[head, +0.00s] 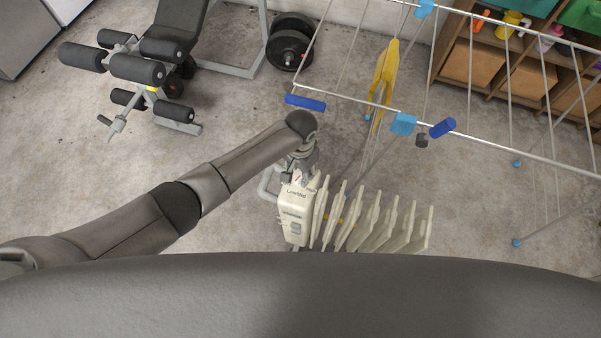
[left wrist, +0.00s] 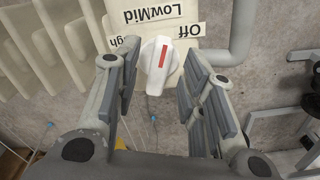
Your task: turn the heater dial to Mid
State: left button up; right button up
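The heater (head: 294,215) is a cream-coloured radiator with several fins, standing below the left arm's end in the head view. Its white dial (left wrist: 155,75) has a red mark and shows in the left wrist view, with the labels Off (left wrist: 188,30), LowMid (left wrist: 150,12) and a partly covered High (left wrist: 128,41) around it, upside down. The red mark points up and slightly right, seemingly toward Low. My left gripper (left wrist: 152,66) is open, its fingers on either side of the dial with gaps visible. It also shows over the heater's top in the head view (head: 299,172). My right gripper is out of view.
A drying rack (head: 404,124) with blue parts and a yellow item stands close behind the heater. A weight bench (head: 150,70) is at the upper left. A wooden shelf (head: 525,75) stands at the upper right. Bare floor lies left of the heater.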

pick_arm(q)
jog(key=shift+f, duration=0.85)
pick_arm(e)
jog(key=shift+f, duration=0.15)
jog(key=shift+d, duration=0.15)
pick_arm(q)
grip_shut()
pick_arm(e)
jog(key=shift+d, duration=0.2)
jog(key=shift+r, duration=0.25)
pick_arm(q)
jog(key=n+p, duration=0.2)
jog(key=n, duration=0.1)
jog(key=shift+s+d+r, duration=0.1)
jog(key=shift+s+r, duration=0.05)
jog(key=shift+n+p, duration=0.6)
jog(key=shift+n, duration=0.5)
jog(key=shift+d+n+p, duration=0.1)
jog(key=shift+n+p, duration=0.3)
jog(key=shift+n, duration=0.8)
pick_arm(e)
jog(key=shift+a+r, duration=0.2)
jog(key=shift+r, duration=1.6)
